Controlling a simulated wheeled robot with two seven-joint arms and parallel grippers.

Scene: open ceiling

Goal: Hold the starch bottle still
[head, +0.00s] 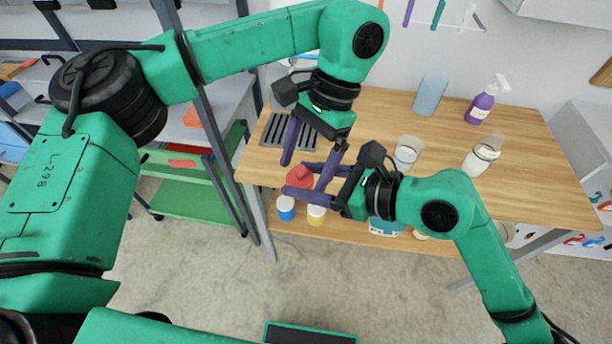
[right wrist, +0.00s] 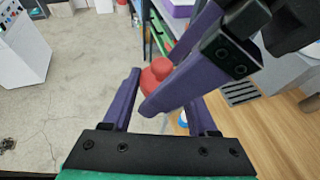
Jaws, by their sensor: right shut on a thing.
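The starch bottle appears to be the item with a red top (head: 299,177), above the table's front left edge; its body is mostly hidden.
On the wooden table (head: 385,115) stand a clear glass jar (head: 407,152), a jar with white contents (head: 482,156), a purple spray bottle (head: 480,106) and a blue-grey container (head: 430,94). A slotted grey rack (head: 293,130) lies at left.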

